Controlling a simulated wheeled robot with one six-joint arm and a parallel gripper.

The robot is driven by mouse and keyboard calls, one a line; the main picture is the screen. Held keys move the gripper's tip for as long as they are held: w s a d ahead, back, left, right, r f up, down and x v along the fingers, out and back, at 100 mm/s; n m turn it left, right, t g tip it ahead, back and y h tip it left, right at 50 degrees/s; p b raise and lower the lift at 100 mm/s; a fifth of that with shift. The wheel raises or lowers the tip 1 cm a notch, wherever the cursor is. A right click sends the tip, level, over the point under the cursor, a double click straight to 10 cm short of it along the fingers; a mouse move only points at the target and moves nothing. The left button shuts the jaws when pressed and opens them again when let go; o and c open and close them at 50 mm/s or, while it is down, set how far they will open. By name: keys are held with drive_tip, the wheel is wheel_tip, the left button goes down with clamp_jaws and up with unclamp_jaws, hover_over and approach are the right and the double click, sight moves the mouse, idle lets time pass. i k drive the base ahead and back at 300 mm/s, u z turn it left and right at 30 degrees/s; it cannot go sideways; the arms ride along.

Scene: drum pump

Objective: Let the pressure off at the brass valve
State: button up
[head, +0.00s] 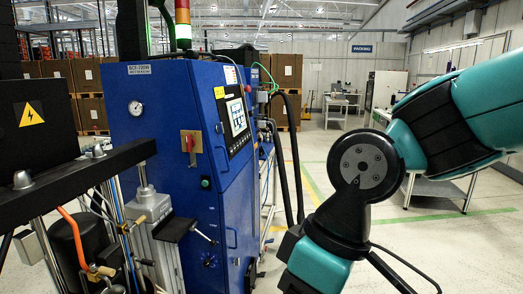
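A brass fitting (100,271) shows at the lower left, at the foot of a curved orange hose or handle (74,236). A second small brass fitting (139,221) sits higher, beside the grey pump cylinder (170,240). I cannot tell for sure which is the brass valve, or its position. A round pressure gauge (136,108) is on the blue cabinet (165,90); its reading is too small to tell. My teal and black arm crosses the right side, well apart from the fittings. My gripper is out of view.
A black crossbar (70,185) on upright rods stands over the pump at the left. A short lever (202,236) sticks out near the cabinet. The cabinet has a red-handled switch (191,145) and a screen (236,117). Open floor (410,245) lies behind my arm.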

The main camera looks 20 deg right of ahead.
sight(107, 271)
drive_tip(key=u, duration=0.15)
drive_tip(key=k, duration=0.35)
drive_tip(key=z, duration=1.25)
drive_tip(key=i, duration=1.35)
drive_tip(key=u, duration=0.55)
drive_tip(key=i, duration=0.45)
drive_tip(key=u, duration=0.4)
